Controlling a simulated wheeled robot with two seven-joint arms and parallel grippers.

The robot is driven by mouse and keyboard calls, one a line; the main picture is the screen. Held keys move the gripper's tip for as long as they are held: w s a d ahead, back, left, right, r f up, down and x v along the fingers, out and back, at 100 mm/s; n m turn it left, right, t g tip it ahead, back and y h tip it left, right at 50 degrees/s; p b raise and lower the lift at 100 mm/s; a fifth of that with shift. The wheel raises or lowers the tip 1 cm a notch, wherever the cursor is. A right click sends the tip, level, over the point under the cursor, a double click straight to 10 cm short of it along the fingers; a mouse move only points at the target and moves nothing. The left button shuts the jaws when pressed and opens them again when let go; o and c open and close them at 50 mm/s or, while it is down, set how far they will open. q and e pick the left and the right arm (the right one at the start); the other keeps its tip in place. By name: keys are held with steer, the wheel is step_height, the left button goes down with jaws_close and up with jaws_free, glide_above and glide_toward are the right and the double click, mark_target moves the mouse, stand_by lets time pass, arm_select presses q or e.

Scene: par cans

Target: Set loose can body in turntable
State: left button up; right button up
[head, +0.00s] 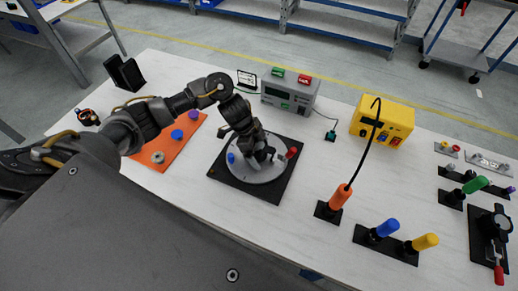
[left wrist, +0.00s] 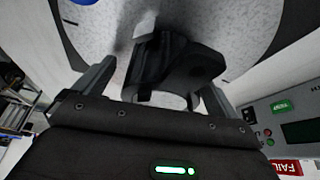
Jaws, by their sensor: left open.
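The turntable (head: 232,171) is a round grey plate on a black square base, with a blue knob and a red handle at its edges. It also shows in the left wrist view (left wrist: 235,20). My left gripper (head: 262,154) is over the plate and hides part of it. In the left wrist view, its open fingers (left wrist: 158,85) stand either side of a dark, rounded body (left wrist: 165,65), which appears to be the can body. Whether it is seated, and where it meets the plate, is hidden. My right gripper is not in view.
An orange mat (head: 150,165) with small parts lies left of the turntable. A grey instrument (head: 290,93) and a yellow box (head: 383,122) stand behind. An orange-handled tool (head: 340,197) and blue and yellow handles (head: 387,228) stand to the right. White tabletop is clear in front.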

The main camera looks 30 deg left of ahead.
arm_select(q)
steer(key=v, duration=1)
steer(key=shift+s+a+r, duration=0.1)
steer(key=shift+a+r, duration=0.1)
steer(key=shift+r, duration=0.15)
steer(key=shift+s+f, duration=0.1)
